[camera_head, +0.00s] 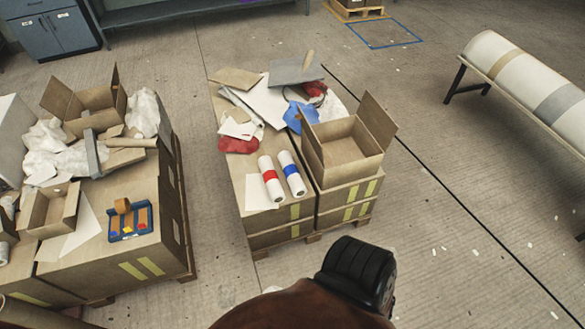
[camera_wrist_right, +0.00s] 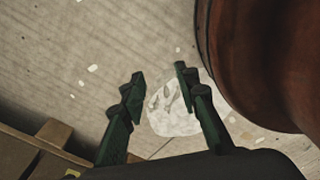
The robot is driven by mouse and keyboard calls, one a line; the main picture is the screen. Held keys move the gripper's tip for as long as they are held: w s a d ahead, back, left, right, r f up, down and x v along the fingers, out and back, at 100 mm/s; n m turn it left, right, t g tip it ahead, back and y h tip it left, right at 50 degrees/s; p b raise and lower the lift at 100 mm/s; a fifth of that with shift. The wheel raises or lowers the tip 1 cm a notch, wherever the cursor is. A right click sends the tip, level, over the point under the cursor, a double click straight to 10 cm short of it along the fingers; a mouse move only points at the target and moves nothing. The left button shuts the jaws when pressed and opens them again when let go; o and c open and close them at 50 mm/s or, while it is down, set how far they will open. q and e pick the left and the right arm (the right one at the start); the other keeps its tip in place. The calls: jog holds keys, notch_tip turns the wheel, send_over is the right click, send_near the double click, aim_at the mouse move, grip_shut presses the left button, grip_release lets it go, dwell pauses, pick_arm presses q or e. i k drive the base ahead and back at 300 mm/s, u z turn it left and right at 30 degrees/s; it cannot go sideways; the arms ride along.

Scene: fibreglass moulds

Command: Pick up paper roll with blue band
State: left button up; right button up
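The paper roll with the blue band (camera_head: 291,173) is a white cylinder lying on top of a cardboard box stack in the middle of the head view. A similar paper roll with a red band (camera_head: 270,179) lies just left of it, nearly parallel, with a narrow gap between them. My right gripper (camera_wrist_right: 158,78) shows in the right wrist view with its two dark green fingers apart. It is empty and points down toward the floor. The rolls do not show in that view. My left gripper is in neither view.
An open cardboard box (camera_head: 345,150) stands right of the rolls. Crumpled paper and a blue cloth (camera_head: 300,115) lie behind them. A second cluttered box stack (camera_head: 105,258) stands left, across a floor gap. White crumpled material (camera_wrist_right: 172,112) lies on the floor below the right gripper.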

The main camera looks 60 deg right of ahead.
aim_at(298, 188)
jog(key=z, duration=0.55)
jog(key=i, duration=0.75)
jog(key=z, duration=0.85)
